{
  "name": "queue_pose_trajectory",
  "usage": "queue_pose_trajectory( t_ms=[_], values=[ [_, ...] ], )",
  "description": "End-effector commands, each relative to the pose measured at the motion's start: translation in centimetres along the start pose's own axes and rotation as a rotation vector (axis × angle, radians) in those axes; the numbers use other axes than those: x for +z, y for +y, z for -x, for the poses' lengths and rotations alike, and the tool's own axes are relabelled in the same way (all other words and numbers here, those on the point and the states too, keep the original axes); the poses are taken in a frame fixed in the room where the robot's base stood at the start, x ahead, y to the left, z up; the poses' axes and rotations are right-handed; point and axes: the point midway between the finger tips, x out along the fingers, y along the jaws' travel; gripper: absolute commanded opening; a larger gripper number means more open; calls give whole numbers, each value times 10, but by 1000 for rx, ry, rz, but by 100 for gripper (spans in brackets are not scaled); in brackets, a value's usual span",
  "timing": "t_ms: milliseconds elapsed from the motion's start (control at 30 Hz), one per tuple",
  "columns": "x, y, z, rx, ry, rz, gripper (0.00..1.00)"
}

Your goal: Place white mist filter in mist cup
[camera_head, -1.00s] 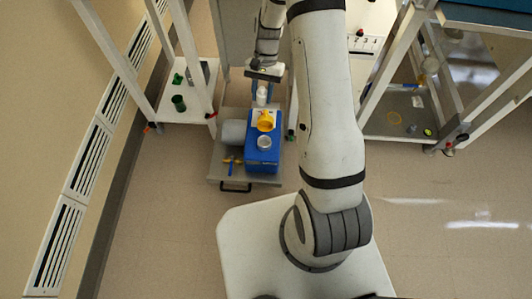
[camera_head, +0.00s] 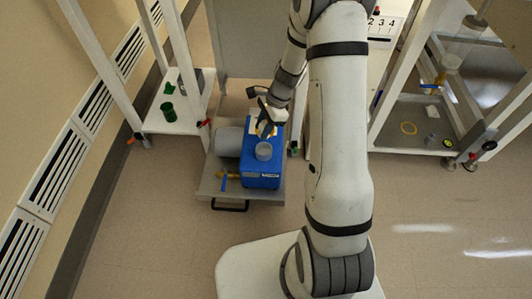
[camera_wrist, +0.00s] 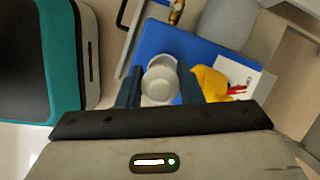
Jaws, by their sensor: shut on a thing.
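The blue pump box (camera_head: 262,172) carries the grey-white round mist cup (camera_head: 263,151) on its top. My gripper (camera_head: 268,128) is over the box, just behind the cup in the head view. In the wrist view, my gripper (camera_wrist: 160,75) is shut on the white mist filter (camera_wrist: 159,88), a pale round piece between the two dark fingers. A pale rim just past the filter appears to be the cup (camera_wrist: 163,62), largely hidden. The gap between filter and cup cannot be judged. The filter is hidden by the gripper in the head view.
A yellow part (camera_wrist: 209,82) and a white label with red marks (camera_wrist: 238,82) lie beside the right finger. A grey cylinder (camera_head: 228,141) adjoins the box on a grey trolley (camera_head: 210,187). White frame legs stand on both sides.

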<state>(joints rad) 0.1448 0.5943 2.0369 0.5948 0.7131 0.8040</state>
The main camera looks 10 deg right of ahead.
Motion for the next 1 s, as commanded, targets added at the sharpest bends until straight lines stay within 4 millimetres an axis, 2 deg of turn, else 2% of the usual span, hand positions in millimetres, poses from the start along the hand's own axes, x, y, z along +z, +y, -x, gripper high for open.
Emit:
queue_pose_trajectory(
  t_ms=[33, 133, 333, 567, 1000],
  values=[
    [-5, 1, -12, 3, -1, -2, 11],
    [-11, 1, -29, 3, -1, -1, 11],
    [-18, 0, -46, 3, -1, 2, 11],
    [-32, 0, -81, 4, -1, 2, 11],
    [-34, 0, -86, 3, -1, 4, 11]
  ],
)
